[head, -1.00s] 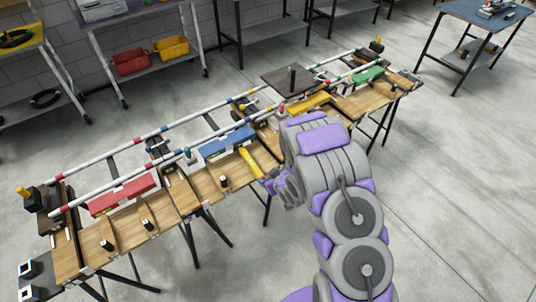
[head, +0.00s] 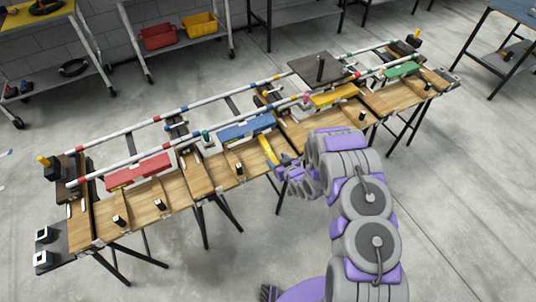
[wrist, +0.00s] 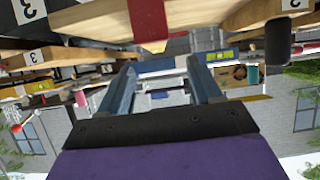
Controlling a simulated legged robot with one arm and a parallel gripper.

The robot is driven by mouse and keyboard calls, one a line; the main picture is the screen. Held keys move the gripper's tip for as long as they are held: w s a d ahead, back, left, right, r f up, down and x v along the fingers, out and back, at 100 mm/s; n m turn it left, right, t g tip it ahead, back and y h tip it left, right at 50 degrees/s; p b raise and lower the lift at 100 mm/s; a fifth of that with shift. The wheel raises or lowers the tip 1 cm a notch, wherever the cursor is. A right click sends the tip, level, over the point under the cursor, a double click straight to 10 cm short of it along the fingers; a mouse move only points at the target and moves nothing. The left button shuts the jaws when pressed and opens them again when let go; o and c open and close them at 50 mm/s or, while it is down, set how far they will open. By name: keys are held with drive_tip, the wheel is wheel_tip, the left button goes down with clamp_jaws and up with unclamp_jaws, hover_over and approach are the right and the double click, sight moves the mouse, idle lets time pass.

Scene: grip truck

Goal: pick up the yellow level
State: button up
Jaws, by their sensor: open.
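Whether the fingers touch the bar cannot be told.
The long bench (head: 175,196) carries red (head: 138,171), blue (head: 246,127), yellow (head: 333,97) and green (head: 401,69) blocks, and striped rails (head: 190,103). Black posts stand along its front. Trestle legs stand below. The floor in front is clear.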

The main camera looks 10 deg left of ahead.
sight(270, 152)
drive_tip(key=shift+w+a+f, duration=0.15)
drive_tip(key=shift+w+f, duration=0.15)
drive_tip(key=shift+w, duration=0.2)
drive_tip(key=shift+w+a+f, duration=0.15)
drive_tip(key=shift+w+f, duration=0.15)
drive_tip(key=shift+w, duration=0.15)
drive_tip(key=shift+w+a+f+b, duration=0.15)
drive_tip(key=shift+w+a+b, duration=0.15)
drive_tip(key=shift+w, duration=0.05)
drive_tip(key=shift+w+a+f, duration=0.15)
drive_tip(key=shift+w+a, duration=0.1)
drive_tip(key=shift+a, duration=0.2)
drive_tip(key=b+x, duration=0.1)
drive_tip(key=x, duration=0.3)
drive_tip(key=shift+w+d+f+b, duration=0.15)
drive_tip(key=shift+w+d+b, duration=0.1)
drive_tip(key=shift+b, duration=0.1)
drive_tip(key=shift+w+a, duration=0.1)
drive_tip(key=shift+a, duration=0.05)
drive_tip(key=shift+a, duration=0.15)
drive_tip(key=shift+c, duration=1.3)
clamp_jaws()
